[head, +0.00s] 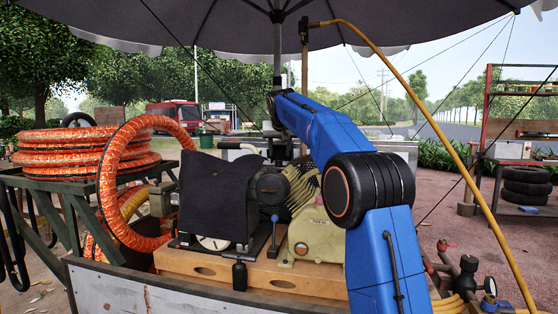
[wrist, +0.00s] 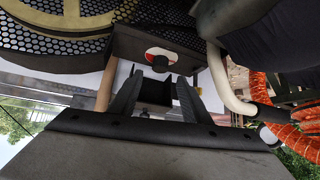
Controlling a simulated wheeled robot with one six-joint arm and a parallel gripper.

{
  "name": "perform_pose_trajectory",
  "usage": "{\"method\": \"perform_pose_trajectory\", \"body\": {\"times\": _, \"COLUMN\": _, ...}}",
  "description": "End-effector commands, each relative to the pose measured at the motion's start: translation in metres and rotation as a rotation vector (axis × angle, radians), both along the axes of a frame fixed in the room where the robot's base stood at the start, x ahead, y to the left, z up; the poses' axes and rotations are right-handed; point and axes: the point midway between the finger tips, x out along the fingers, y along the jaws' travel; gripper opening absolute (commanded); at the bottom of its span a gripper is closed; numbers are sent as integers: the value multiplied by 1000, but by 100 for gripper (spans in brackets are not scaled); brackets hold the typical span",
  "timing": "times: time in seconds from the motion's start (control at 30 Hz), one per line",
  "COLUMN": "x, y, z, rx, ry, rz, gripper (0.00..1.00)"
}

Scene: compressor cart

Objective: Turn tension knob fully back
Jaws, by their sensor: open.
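In the wrist view my gripper (wrist: 160,80) is open, with its two dark fingers apart. Just beyond the fingertips is a small black knob (wrist: 160,65), in front of a round plate with a white and red face (wrist: 161,53) on a dark housing. The knob appears roughly in line with the gap between the fingers. I cannot tell how far apart they are in depth, or how far the knob is turned. In the head view my blue arm reaches over the machine, and neither my gripper nor this knob can be made out there.
A perforated black guard (wrist: 55,35) and a pale curved pipe (wrist: 222,75) flank the housing in the wrist view. In the head view a black cover (head: 215,195) and a cream compressor block (head: 315,235) stand on a wooden base (head: 195,268). Orange hose coils (head: 85,150) lie left.

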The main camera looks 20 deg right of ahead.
Motion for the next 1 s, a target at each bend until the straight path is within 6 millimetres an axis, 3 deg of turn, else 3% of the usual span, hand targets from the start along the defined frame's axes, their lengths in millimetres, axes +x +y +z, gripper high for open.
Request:
{"method": "perform_pose_trajectory", "body": {"times": 0.3, "x": 32, "y": -9, "z": -34, "rx": 0, "ry": 2, "rz": 1, "gripper": 43}}
{"method": "perform_pose_trajectory", "body": {"times": 0.77, "x": 40, "y": -12, "z": -42, "rx": 0, "ry": 1, "rz": 1, "gripper": 43}}
{"method": "perform_pose_trajectory", "body": {"times": 0.8, "x": 40, "y": -12, "z": -42, "rx": 0, "ry": 1, "rz": 1, "gripper": 41}}
{"method": "perform_pose_trajectory", "body": {"times": 0.97, "x": 40, "y": -12, "z": -42, "rx": 0, "ry": 1, "rz": 0, "gripper": 3}}
{"method": "perform_pose_trajectory", "body": {"times": 1.0, "x": 40, "y": -12, "z": -42, "rx": 0, "ry": 1, "rz": 0, "gripper": 2}}
